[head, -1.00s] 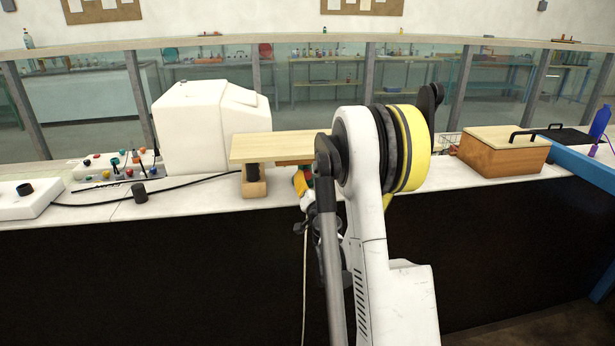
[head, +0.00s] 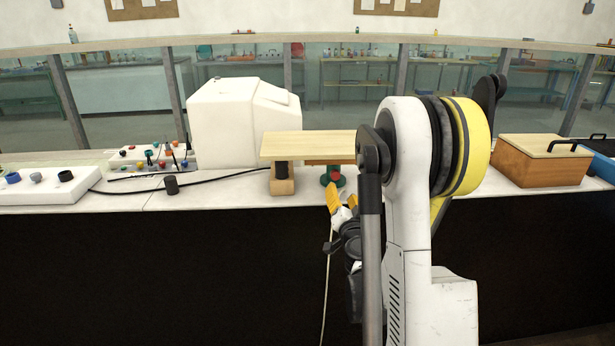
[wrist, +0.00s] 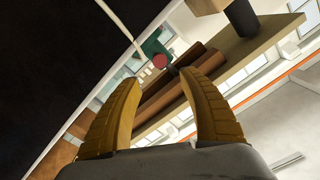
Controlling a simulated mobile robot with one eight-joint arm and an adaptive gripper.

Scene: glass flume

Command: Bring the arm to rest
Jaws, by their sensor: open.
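My gripper (head: 338,197) has yellow fingers and hangs at the bench's front edge, below and in front of a small wooden platform (head: 308,145). In the wrist view the two fingers (wrist: 160,78) stand apart with nothing held between them. Beyond their tips is a green stand with a red knob (wrist: 160,61), apart from the fingers as far as I can tell. The same green stand shows behind my gripper in the head view (head: 334,178). My white and yellow arm hides the bench to the right of the platform.
The white bench (head: 225,196) has a dark front face. A white machine (head: 240,125), a panel of coloured knobs (head: 145,160) and a black cable (head: 215,180) are to the left. A wooden box with a lid (head: 535,165) stands right. Brown cylinders (wrist: 165,95) lie near the platform.

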